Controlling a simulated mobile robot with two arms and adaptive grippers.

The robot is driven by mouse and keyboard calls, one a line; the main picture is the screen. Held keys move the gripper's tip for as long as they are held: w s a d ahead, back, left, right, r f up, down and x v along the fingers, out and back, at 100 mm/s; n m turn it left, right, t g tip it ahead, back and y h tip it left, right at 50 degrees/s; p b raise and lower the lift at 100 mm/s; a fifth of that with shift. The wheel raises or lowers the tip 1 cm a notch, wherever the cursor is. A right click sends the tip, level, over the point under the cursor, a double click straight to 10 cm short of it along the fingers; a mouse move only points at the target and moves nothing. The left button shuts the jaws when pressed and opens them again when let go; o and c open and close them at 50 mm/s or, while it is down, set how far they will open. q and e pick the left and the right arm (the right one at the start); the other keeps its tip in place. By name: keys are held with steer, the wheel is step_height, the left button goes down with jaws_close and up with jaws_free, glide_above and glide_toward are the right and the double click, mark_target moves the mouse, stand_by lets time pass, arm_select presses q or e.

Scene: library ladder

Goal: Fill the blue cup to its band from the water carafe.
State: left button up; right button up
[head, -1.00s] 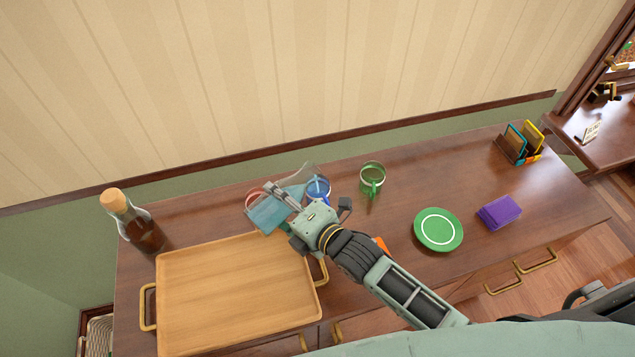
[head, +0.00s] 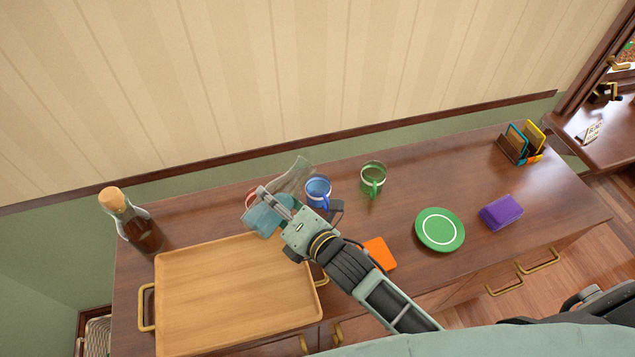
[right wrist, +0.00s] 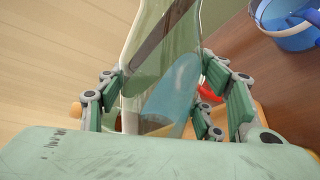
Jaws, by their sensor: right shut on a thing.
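The clear glass carafe (head: 292,180) holds bluish water and is tilted above the table, its mouth toward the upper right. My right gripper (head: 275,203) is shut around its body; the right wrist view shows the carafe (right wrist: 165,50) between the fingers (right wrist: 168,95). The water lies low in the carafe, away from the mouth. The blue cup (head: 318,191) stands upright just right of the carafe, apart from its mouth. It shows partly in the right wrist view (right wrist: 290,38), with a pale ring inside; its exact fill level is unclear. My left gripper is out of view.
A red cup (head: 250,199) is partly hidden behind the carafe. A green mug (head: 373,178) stands right of the blue cup.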

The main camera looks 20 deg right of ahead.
mark_target(282, 191)
steer(key=shift+w+d+r, duration=0.1)
steer(key=shift+r, duration=0.35)
steer(key=shift+d+f+n, duration=0.1)
steer(key=shift+n, duration=0.3)
steer(key=shift+w+d+f+n+t+h+b, duration=0.15)
steer(key=shift+f+n+t+h+b, duration=0.2)
steer(key=shift+f+n, duration=0.2)
steer(key=r, duration=0.1)
steer(key=r+n+p, duration=0.1)
steer(key=d+r+n+t+p, duration=0.1)
steer(key=r, duration=0.1)
steer(key=shift+w, duration=0.35)
steer(key=shift+r+n, duration=0.15)
steer(key=shift+n, duration=0.4)
steer(key=shift+s+n+h+b, duration=0.1)
steer(key=shift+n+h+b, duration=0.15)
steer(key=shift+n+b, duration=0.2)
steer(key=shift+a+f+n+t+b, duration=0.1)
steer(key=shift+f+n+t+b, duration=0.15)
steer(key=shift+n+b, duration=0.4)
steer(key=shift+a+f+n+t+b, duration=0.15)
steer(key=shift+n+t+b, duration=0.15)
steer(key=shift+n+b, duration=0.3)
steer(key=n+b, duration=0.2)
steer(key=shift+d+f+n+t, duration=0.15)
steer(key=shift+d+n+t, duration=0.15)
steer(key=shift+n+t, duration=0.1)
step_height(282, 191, up, 5)
steer(key=p, duration=0.4)
steer(key=shift+p, duration=0.4)
